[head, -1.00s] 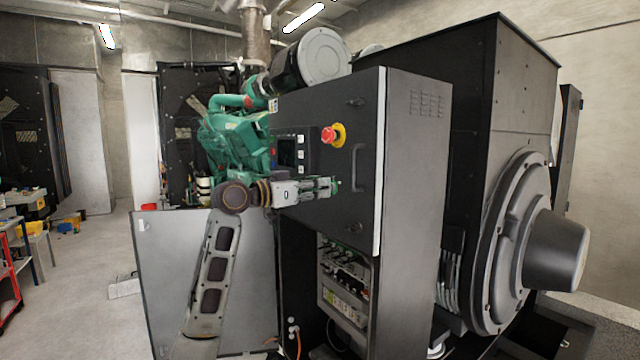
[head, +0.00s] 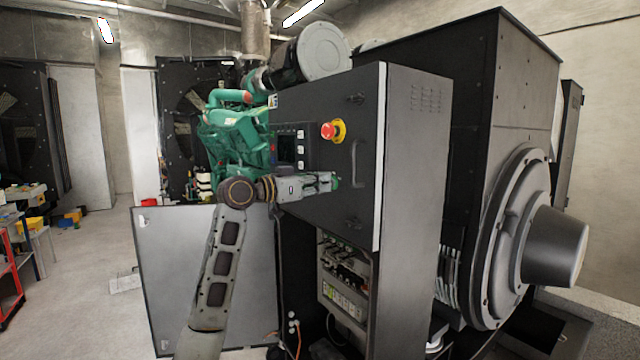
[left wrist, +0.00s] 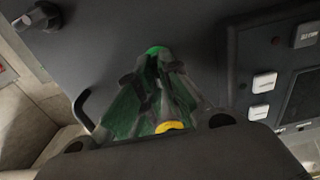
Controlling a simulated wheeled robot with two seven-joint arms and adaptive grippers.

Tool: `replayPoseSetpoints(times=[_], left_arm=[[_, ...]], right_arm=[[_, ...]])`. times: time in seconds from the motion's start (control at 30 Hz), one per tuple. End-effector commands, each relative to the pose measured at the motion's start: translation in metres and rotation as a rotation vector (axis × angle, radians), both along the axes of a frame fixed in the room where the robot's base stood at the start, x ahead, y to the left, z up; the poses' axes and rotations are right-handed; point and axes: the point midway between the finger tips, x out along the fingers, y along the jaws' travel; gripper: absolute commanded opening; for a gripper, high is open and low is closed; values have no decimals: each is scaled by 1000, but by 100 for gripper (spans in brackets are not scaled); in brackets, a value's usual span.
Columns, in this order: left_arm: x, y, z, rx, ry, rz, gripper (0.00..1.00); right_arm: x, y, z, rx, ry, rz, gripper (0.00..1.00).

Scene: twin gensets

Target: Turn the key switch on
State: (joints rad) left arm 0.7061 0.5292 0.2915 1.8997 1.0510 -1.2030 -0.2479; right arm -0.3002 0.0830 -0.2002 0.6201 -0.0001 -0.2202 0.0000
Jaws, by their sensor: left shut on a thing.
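The key switch (head: 337,181) is on the front of the dark control cabinet (head: 345,95), below the red emergency stop button. Only a small green part of it shows past my fingers in the head view. In the left wrist view a green edge of the key switch (left wrist: 155,50) shows just beyond the fingertips. My left gripper (head: 332,182) reaches in from the left to the cabinet face. Its fingers (left wrist: 160,68) come together at the switch and are shut on it. They hide most of the switch, so I cannot tell which way the key points. My right gripper is out of view.
The red emergency stop button (head: 328,131) on its yellow base sits just above my gripper. A display panel with white buttons (head: 300,149) is up and left. A door handle (head: 355,163) is close on the right. Below, an open bay (head: 342,280) holds wiring.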

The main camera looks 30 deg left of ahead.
Motion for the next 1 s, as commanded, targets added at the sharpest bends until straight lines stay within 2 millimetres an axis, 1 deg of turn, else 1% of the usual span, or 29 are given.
replayPoseSetpoints(times=[0.27, 0.47, 0.77, 1.0], left_arm=[[0, 0, -1, 41, -16, 1, 0], [0, 0, -2, 122, -50, 2, 0], [-1, -1, -2, 317, -132, 3, 0], [-2, -2, -3, 508, -211, 3, 0]], right_arm=[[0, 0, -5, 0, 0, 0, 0], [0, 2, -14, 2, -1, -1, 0], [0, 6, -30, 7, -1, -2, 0], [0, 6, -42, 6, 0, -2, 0]])
